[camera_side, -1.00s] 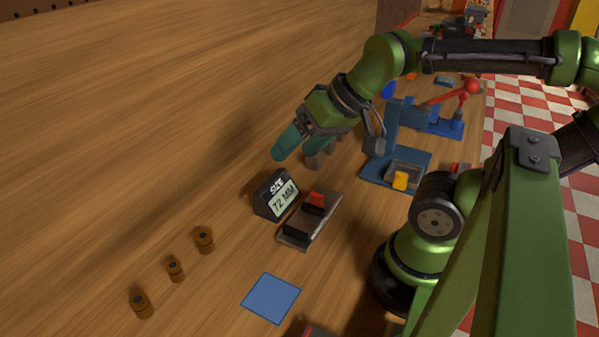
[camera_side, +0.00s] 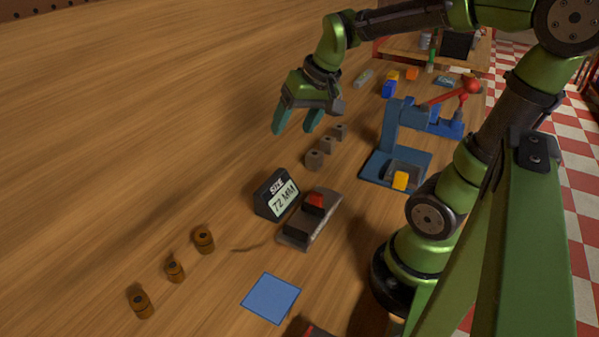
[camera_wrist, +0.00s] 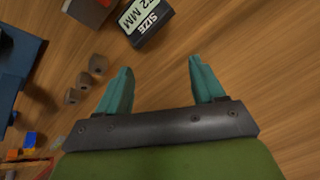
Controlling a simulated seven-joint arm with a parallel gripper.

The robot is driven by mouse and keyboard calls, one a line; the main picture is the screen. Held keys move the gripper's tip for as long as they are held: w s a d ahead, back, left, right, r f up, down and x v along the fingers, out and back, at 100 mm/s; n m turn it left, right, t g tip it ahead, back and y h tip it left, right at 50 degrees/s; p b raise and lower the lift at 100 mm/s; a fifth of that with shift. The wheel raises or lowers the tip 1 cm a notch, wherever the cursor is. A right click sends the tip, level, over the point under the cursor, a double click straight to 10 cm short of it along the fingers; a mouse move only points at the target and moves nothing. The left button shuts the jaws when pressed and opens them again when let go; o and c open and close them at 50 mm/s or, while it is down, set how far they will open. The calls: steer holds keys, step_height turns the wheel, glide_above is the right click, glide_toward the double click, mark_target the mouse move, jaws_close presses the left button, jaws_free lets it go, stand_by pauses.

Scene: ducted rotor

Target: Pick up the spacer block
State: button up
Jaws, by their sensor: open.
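No part is labelled as the spacer block. The likeliest match is one of three small grey blocks in a row: the near one (camera_side: 314,159), the middle one (camera_side: 327,145) and the far one (camera_side: 340,131). They also show left of my fingers in the wrist view, the near one (camera_wrist: 97,64) closest. My gripper (camera_side: 295,128) is open and empty, with teal fingers pointing down. It hangs above the table, left of the grey blocks in the side view. In the wrist view, bare wood shows between the fingertips (camera_wrist: 160,66).
A size display (camera_side: 276,194) reading 72 MM stands beside a grey fixture with a red part (camera_side: 315,200). A blue press (camera_side: 392,150) holds a yellow piece (camera_side: 400,180). Brown cylinders (camera_side: 175,269) and a blue square (camera_side: 271,298) lie nearer.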

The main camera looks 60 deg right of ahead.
steer(key=w+d+f+g, duration=0.1)
steer(key=w+d+f, duration=0.1)
steer(key=d, duration=0.5)
steer(key=w+d+f+g, duration=0.1)
steer(key=w+d, duration=0.2)
steer(key=d, duration=0.4)
steer(key=n+g, duration=0.3)
steer(key=n, duration=0.4)
glide_toward(328, 139)
step_height(328, 139, down, 11)
steer(key=shift+a+f, duration=0.1)
steer(key=c, duration=1.1)
